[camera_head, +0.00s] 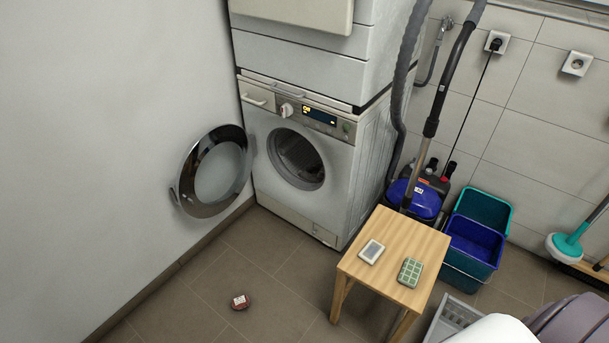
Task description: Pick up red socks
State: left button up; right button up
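A small dark red bundle with a pale patch on top, which looks like the red socks (240,302), lies on the brown tiled floor. It is in the lower middle left of the head view, in front of the washing machine and left of the wooden stool. It is too small to make out its exact shape. Nothing touches it except the floor. Neither of my grippers shows in the head view.
The washing machine (334,185) has its round door (217,172) swung open to the left. A wooden stool (410,238) with two small items stands right of the socks. Buckets (477,240) and a vacuum cleaner (418,198) stand behind it. The floor around the socks is clear.

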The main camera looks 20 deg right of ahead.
aim_at(239, 302)
jog(key=i+j, duration=0.2)
jog(key=i, duration=0.15)
jog(key=i+j+z, duration=0.95)
jog(key=k+z, duration=0.1)
jog(key=z, duration=0.3)
